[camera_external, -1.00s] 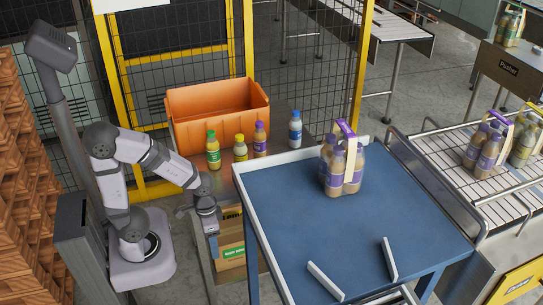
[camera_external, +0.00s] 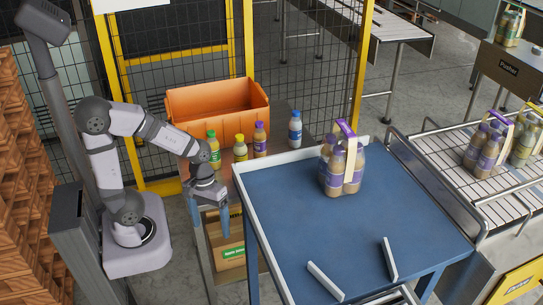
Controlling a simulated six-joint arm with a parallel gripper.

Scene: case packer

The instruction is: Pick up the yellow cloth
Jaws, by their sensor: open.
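No yellow cloth can be made out in the external view. My gripper (camera_external: 207,204) hangs at the end of my arm, left of the blue table (camera_external: 335,250), over a cardboard box (camera_external: 230,256). It is open, and nothing shows between its fingers. The yellow-capped bottle (camera_external: 240,148) stands in front of the orange bin and is a bottle, not a cloth.
An orange bin (camera_external: 218,110) stands behind a green-capped bottle (camera_external: 213,150) and a purple-capped bottle (camera_external: 260,140). A bottle pack (camera_external: 340,165) sits on the blue table, whose middle is clear.

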